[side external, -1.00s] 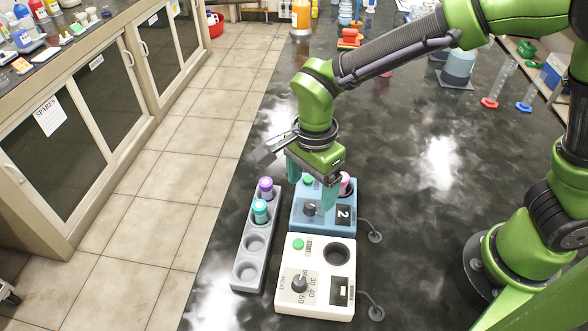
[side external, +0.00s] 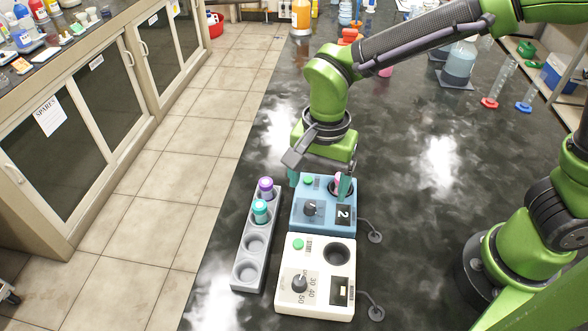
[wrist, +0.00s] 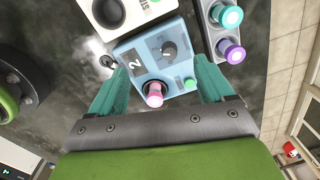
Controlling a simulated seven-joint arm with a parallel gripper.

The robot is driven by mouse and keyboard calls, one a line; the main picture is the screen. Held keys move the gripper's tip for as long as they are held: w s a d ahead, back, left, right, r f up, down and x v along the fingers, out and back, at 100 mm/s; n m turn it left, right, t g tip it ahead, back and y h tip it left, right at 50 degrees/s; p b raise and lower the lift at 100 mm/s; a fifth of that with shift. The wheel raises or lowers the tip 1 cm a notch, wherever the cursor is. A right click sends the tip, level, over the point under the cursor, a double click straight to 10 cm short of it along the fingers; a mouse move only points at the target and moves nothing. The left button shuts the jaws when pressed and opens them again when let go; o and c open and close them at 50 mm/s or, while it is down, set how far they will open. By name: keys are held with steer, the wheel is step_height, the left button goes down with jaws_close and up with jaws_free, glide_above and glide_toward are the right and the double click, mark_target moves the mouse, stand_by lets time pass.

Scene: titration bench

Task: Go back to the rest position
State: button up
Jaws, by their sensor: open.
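My gripper (side external: 319,182) is open and empty over the far end of the blue device marked 2 (side external: 313,226). In the wrist view its two teal fingers (wrist: 162,75) stand wide apart, one on each side of the pink-capped vial (wrist: 155,98). That vial is in the blue device, with its cap sticking up; in the side view a finger mostly hides it. No contact between the fingers and the vial shows.
A white device (side external: 317,297) with an empty round well stands in front of the blue one. A grey rack (side external: 243,275) on the left holds a purple-capped vial (side external: 266,187) and a teal-capped vial (side external: 260,210). The dark bench to the right is mostly clear.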

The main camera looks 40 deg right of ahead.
steer(key=s+d+r+n+t, duration=0.3)
steer(key=d+r, duration=0.3)
steer(key=d, duration=0.2)
steer(key=s+d+r+n+t+y, duration=0.1)
steer(key=s+d+r+n+t, duration=0.3)
steer(key=d, duration=0.5)
step_height(320, 180, up, 2)
steer(key=shift+r+n+y, duration=0.25)
steer(key=shift+n+y, duration=0.05)
